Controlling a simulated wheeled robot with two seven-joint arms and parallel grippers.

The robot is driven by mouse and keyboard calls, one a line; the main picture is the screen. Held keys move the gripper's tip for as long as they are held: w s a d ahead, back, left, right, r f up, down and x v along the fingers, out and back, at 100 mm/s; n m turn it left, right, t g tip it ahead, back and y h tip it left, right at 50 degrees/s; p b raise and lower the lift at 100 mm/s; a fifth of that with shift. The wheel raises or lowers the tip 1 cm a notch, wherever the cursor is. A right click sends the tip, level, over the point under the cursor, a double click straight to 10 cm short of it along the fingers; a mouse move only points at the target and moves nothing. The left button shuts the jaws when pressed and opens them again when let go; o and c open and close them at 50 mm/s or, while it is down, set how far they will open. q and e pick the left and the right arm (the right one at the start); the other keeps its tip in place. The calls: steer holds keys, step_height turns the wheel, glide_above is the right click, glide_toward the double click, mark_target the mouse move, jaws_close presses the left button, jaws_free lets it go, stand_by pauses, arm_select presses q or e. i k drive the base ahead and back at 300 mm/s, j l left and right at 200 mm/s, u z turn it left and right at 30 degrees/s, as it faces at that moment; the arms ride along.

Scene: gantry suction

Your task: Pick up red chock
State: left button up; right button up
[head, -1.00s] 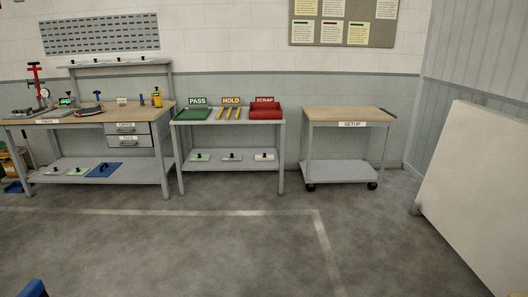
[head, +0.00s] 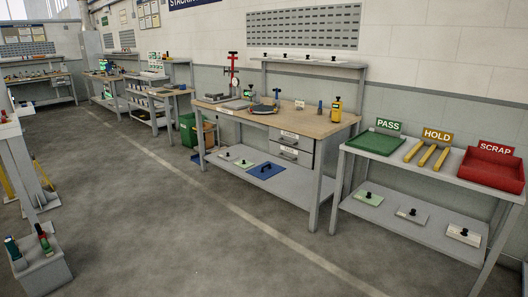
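I cannot pick out a red chock in the head view. The red items I see are a red scrap tray (head: 492,170) on the right table, a red upright gauge stand (head: 233,70) on the wooden bench, and a small red-tipped tool (head: 44,240) in a grey box at the lower left. Neither of my grippers is in view.
A wooden-topped workbench (head: 290,122) with drawers stands along the wall. The grey table (head: 410,160) to its right holds green and yellow trays. A grey box (head: 42,272) stands at the lower left. The concrete floor (head: 170,220) between them is open.

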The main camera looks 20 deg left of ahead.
mark_target(41, 234)
steer(key=i+j+u, duration=0.4)
steer(key=i, duration=0.2)
steer(key=i+u, duration=0.45)
steer(key=i, duration=0.2)
steer(key=i+l+u, duration=0.15)
steer(key=i+u, duration=0.25)
steer(key=i, duration=0.25)
steer(key=i+l+u, duration=0.4)
steer(key=i, duration=0.25)
steer(key=i+j+u, duration=0.4)
steer(key=i, duration=0.6)
steer(key=i+u, duration=0.35)
steer(key=i, duration=0.65)
